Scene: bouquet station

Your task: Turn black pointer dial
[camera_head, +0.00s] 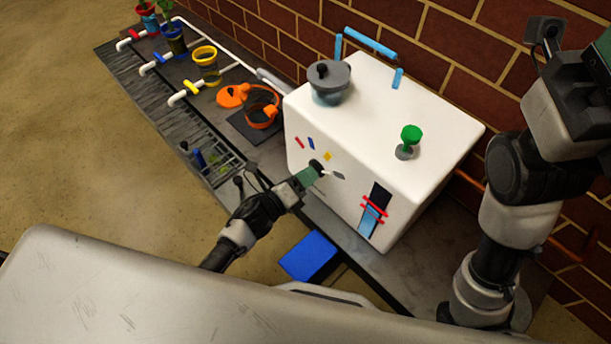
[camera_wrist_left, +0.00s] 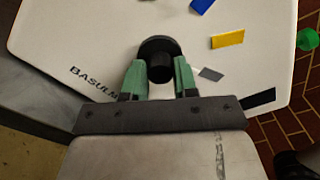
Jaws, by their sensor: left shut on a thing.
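The black pointer dial (camera_head: 317,166) is on the front face of a white box-shaped machine (camera_head: 348,125). Its pointer appears to aim right toward a grey mark (camera_head: 339,176). Red, blue and yellow (camera_head: 327,156) marks sit above the dial. In the left wrist view the round black dial (camera_wrist_left: 159,47) lies between the green fingers of my left gripper (camera_wrist_left: 159,75), which is shut on its knob. My left gripper also shows in the head view (camera_head: 308,176), partly covering the dial. My right arm stands at the right; its fingers cannot be made out.
A grey lidded pot (camera_head: 329,82) and a green knob (camera_head: 411,135) are on top of the machine. A blue block (camera_head: 309,257) lies in front. A level window with red markers (camera_head: 374,209) is on the front face. Cups and valves line the bench at left; a brick wall stands behind.

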